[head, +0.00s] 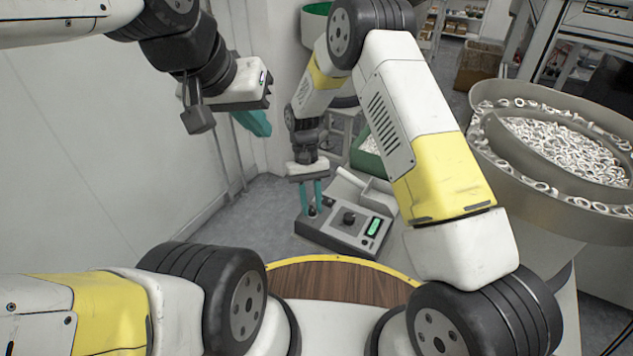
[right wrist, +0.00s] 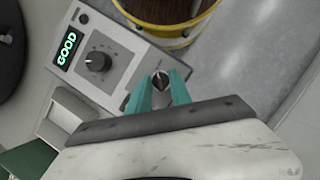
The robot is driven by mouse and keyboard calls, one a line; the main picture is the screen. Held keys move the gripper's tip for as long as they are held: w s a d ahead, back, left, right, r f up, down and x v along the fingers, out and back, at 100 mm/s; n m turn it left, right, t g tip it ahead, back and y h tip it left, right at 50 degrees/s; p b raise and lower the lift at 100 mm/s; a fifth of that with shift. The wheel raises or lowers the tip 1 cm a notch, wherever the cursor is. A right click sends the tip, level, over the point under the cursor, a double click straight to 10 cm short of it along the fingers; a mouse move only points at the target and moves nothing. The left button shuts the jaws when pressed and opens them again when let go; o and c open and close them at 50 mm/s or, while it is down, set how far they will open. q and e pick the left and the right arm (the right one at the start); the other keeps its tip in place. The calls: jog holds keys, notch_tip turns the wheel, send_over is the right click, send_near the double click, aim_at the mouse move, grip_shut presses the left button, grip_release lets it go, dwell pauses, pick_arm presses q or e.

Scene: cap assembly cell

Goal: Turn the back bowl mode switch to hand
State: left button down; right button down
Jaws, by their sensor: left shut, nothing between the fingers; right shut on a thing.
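The grey control box (head: 330,233) stands beyond the round wooden top in the head view. Its small mode switch (right wrist: 160,79) shows in the right wrist view as a metallic knob with a dark lever. My right gripper (head: 314,210) is over that end of the box, with its teal fingers (right wrist: 158,92) shut around the switch. Which position the switch points to is too small to read. My left gripper (head: 262,128) is raised at the upper left, away from the box, shut and empty.
A bowl of white rings (head: 560,150) stands at the right. A green bin (head: 372,165) is behind the box. A yellow-rimmed wooden top (head: 335,285) is in front.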

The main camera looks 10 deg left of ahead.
jog(key=shift+w, duration=0.1)
dwell(0.3)
jog(key=c, duration=1.2)
grip_release()
jog(key=v, duration=0.7)
jog(key=shift+w+r, duration=0.1)
jog(key=shift+r, duration=0.25)
